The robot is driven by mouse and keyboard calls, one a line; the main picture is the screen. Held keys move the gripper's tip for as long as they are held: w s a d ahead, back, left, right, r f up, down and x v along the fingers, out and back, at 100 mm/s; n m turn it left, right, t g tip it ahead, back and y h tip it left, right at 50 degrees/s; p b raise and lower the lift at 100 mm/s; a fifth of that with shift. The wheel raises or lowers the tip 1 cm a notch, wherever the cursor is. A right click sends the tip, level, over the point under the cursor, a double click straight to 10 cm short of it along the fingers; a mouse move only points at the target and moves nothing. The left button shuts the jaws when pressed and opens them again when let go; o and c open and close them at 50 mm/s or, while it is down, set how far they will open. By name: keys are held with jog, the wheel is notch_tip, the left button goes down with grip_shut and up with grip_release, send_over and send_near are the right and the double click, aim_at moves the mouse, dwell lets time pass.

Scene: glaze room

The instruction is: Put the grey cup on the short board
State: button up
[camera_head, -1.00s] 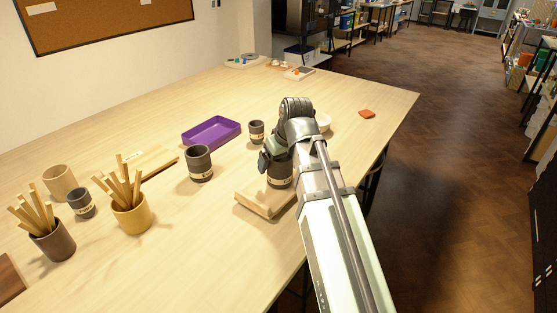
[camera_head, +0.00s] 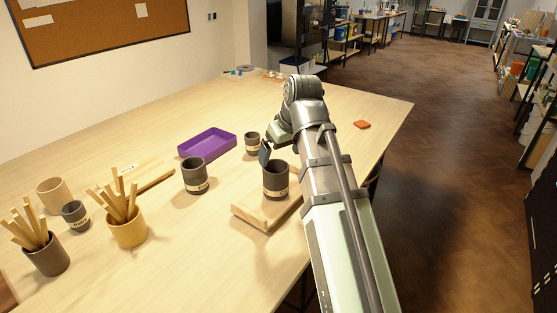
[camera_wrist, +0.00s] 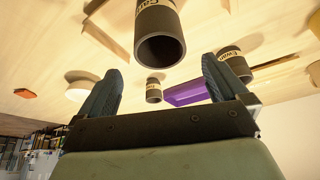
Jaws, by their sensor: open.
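A dark grey cup (camera_head: 275,182) with a pale label stands upright on a light wooden board (camera_head: 250,211) in the head view. The cup also shows in the wrist view (camera_wrist: 160,48), with its open mouth towards the camera. My gripper (camera_head: 266,152) is just behind the cup and apart from it. In the wrist view my gripper (camera_wrist: 160,85) has its two fingers wide apart with nothing between them. Another dark cup (camera_head: 194,177) stands on the table to the left, and a smaller dark cup (camera_head: 252,143) stands farther back. A longer board (camera_head: 152,181) lies farther left, partly hidden.
A purple tray (camera_head: 207,143) lies behind the cups. An orange piece (camera_head: 361,124) lies near the right edge.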

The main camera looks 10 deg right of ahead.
jog(key=shift+v, duration=1.35)
